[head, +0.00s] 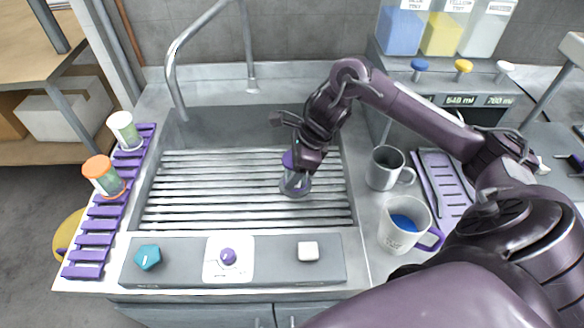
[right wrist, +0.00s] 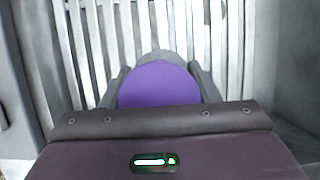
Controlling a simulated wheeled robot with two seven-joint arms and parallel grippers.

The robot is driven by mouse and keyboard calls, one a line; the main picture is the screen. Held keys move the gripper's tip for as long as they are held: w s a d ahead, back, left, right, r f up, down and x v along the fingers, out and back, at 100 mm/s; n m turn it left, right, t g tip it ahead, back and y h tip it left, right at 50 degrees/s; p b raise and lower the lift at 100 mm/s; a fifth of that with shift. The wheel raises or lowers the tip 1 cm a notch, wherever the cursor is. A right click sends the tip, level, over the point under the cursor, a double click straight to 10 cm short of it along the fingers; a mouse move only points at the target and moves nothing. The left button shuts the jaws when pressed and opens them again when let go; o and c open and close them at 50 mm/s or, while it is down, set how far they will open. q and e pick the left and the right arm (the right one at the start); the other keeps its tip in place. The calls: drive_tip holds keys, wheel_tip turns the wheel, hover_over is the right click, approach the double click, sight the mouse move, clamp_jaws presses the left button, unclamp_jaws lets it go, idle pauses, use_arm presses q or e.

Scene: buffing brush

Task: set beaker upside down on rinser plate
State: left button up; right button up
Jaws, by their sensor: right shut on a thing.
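My right gripper (head: 296,180) is low over the slatted metal sink grate and is shut on a beaker with a purple end (head: 288,158). In the right wrist view its round purple end (right wrist: 160,86) faces the camera between the two fingers, so the beaker seems to be upside down. Its lower part is partly hidden by the fingers. A round grey shape (right wrist: 160,56) shows just beyond the purple end; it looks like the rinser plate, low under the beaker. I cannot tell whether the beaker touches it. My left gripper is not in view.
A grey mug (head: 383,168) and a white mug with blue liquid (head: 404,224) stand right of the sink. Two lidded jars (head: 104,176) stand on a purple rack (head: 95,239) at left. A tall faucet (head: 177,62) rises behind. A control panel (head: 185,272) lies in front.

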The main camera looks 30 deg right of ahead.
drive_tip(key=shift+f+b, duration=0.4)
drive_tip(key=o, duration=1.1)
drive_tip(key=shift+p+v, duration=0.4)
drive_tip(key=shift+v, duration=3.5)
